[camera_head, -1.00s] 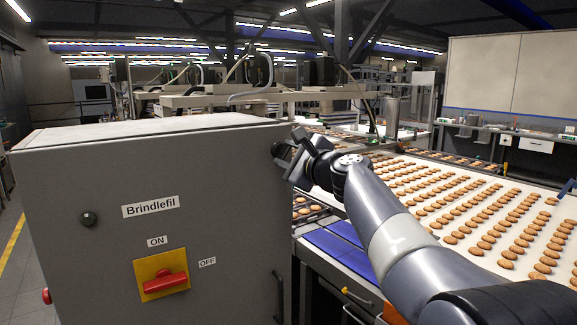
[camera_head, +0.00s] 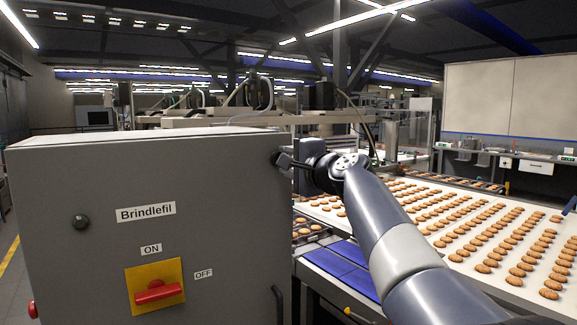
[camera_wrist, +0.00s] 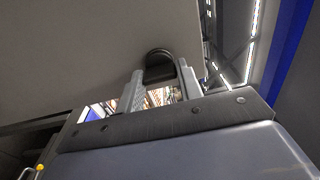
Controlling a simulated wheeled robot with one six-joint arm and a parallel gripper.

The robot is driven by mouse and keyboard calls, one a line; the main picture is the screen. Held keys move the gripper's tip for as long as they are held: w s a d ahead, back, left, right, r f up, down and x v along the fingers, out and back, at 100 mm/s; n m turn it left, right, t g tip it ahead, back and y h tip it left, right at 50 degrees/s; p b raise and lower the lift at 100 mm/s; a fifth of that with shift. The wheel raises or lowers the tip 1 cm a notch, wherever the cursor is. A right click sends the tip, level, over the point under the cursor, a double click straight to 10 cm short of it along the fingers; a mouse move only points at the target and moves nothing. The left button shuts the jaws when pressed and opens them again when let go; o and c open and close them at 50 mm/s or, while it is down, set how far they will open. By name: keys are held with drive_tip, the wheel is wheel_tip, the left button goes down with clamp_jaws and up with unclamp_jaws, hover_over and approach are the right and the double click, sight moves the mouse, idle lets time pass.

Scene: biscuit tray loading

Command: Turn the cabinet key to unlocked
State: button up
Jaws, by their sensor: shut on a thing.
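The grey cabinet (camera_head: 60,250) fills the left of the head view, its front facing me. The cabinet key (camera_head: 277,157) is a small dark piece at the upper right corner of that front. My gripper (camera_head: 284,161) reaches it from the right and is shut on it. In the wrist view, the key's dark rounded end (camera_wrist: 159,66) sits between the two grey fingers of my gripper (camera_wrist: 160,85), against the cabinet face (camera_wrist: 70,55). The lock's markings and the key's exact angle cannot be made out.
A yellow plate with a red rotary switch (camera_head: 157,291) and ON and OFF labels is low on the cabinet front. A dark knob (camera_head: 81,222) is at its left. A dark handle (camera_head: 278,304) is at its lower right. A conveyor with rows of biscuits (camera_head: 470,220) runs at the right.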

idle(0.4)
drive_tip(key=o, duration=1)
drive_tip(key=b+v, duration=0.3)
drive_tip(key=v, duration=0.7)
drive_tip(key=shift+s+d, duration=0.2)
drive_tip(key=shift+s, duration=0.15)
drive_tip(key=shift+w, duration=0.1)
drive_tip(key=p+x, duration=0.3)
drive_tip(key=x, duration=0.7)
drive_tip(key=shift+w+a, duration=0.25)
drive_tip(key=shift+w, duration=0.05)
